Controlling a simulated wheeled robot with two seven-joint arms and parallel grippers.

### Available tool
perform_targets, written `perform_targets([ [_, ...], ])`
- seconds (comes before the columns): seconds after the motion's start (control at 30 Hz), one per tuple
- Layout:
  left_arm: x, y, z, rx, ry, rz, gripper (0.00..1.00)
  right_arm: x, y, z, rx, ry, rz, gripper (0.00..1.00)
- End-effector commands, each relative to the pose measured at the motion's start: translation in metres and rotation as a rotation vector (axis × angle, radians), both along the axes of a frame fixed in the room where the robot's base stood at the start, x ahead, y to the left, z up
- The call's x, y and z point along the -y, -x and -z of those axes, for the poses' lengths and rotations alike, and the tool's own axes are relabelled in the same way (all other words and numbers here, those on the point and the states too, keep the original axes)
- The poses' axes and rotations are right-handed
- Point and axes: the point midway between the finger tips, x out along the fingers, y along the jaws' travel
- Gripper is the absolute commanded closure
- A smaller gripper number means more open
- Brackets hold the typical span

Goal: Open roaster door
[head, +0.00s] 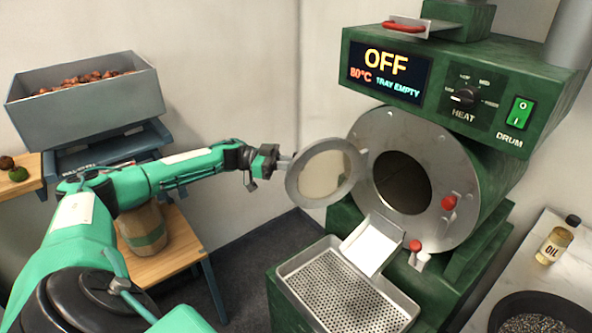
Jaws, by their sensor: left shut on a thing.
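The green roaster (470,190) stands at the right, with a round metal drum front (430,150). Its round door (325,172), a metal ring with a glass pane, is swung out to the left of the dark drum opening (402,183). My left gripper (277,163) is shut at the door's left edge, on what seems to be its handle; the fingers hide most of the handle. The display reads OFF, 80°C, TRAY EMPTY. My right gripper is not in view.
A perforated tray (292,268) sits below the chute (370,243). A grey bin (88,105) of chestnuts stands back left, above a paper bag (142,230) on a wooden stand. An oil bottle (553,245) and dark pan (500,305) are at right.

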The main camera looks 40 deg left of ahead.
Motion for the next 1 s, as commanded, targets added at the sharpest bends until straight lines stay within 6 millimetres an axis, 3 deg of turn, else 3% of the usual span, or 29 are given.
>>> perform_targets([
  [0.57,-0.003,-0.004,-0.001,0.001,0.003,-0.001,1.0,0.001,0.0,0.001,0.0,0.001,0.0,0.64],
  [0.6,-0.003,-0.004,-0.001,0.001,0.003,-0.001,0.83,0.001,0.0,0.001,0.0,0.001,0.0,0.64],
  [1.0,-0.012,0.001,0.002,0.0,-0.001,-0.003,0.83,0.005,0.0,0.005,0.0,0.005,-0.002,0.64],
])
